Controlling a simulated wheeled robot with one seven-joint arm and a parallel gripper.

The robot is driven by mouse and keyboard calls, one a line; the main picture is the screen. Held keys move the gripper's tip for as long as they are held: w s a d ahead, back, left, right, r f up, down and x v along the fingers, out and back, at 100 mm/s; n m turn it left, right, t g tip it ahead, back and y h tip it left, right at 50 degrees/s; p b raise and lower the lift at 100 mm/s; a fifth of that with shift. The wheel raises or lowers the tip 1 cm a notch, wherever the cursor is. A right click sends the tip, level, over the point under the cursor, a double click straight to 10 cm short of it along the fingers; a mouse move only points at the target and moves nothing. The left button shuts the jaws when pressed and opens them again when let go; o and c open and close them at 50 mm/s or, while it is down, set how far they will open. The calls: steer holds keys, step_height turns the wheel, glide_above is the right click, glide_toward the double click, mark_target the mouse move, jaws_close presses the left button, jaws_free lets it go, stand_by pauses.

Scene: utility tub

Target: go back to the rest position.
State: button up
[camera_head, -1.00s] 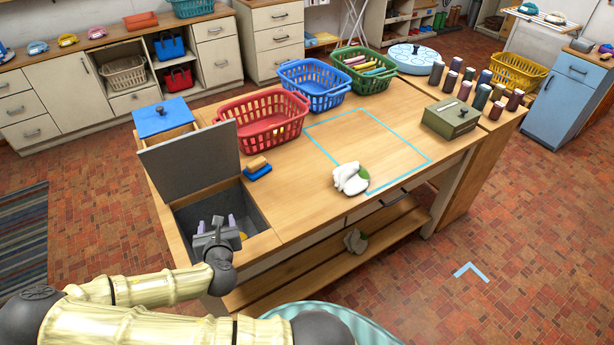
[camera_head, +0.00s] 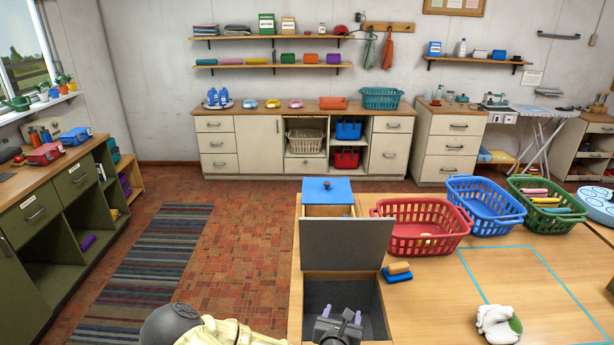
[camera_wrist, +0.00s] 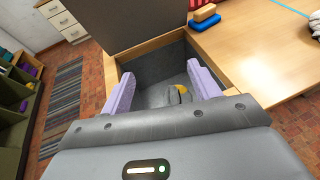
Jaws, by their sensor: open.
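My gripper (camera_head: 338,320) is at the mouth of the grey utility tub (camera_head: 374,308), which is set into the near left end of the wooden table. The tub's grey lid (camera_head: 346,246) stands raised at its back edge. In the wrist view my gripper (camera_wrist: 161,92) has its two lilac fingers wide apart with nothing between them. Below them, on the floor of the tub (camera_wrist: 150,75), lies a small grey and yellow thing (camera_wrist: 181,90), partly seen; I cannot tell what it is. The fingers look apart from it.
A yellow and blue sponge or brush (camera_head: 398,272) lies right of the lid. Red (camera_head: 420,240), blue (camera_head: 484,222) and green (camera_head: 545,221) baskets stand along the table's back. A white and green cloth-like bundle (camera_head: 494,320) lies by the blue taped outline. Floor at left is clear around a striped rug (camera_head: 150,270).

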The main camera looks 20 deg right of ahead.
steer(key=s+a+f+m+g+y, duration=0.25)
steer(key=s+m+g, duration=0.4)
steer(key=m, duration=0.95)
steer(key=s+a+r+m+g+y, duration=0.1)
steer(key=s+a+r+m+y, duration=0.1)
steer(key=r+m, duration=0.5)
steer(key=s+a+r+m+g+y, duration=0.2)
steer(key=s+a+r+m, duration=0.2)
steer(key=r, duration=0.5)
steer(key=s+m, duration=0.1)
steer(key=m, duration=0.1)
steer(key=shift+a+r+m+y, duration=0.35)
steer(key=shift+r+m, duration=0.05)
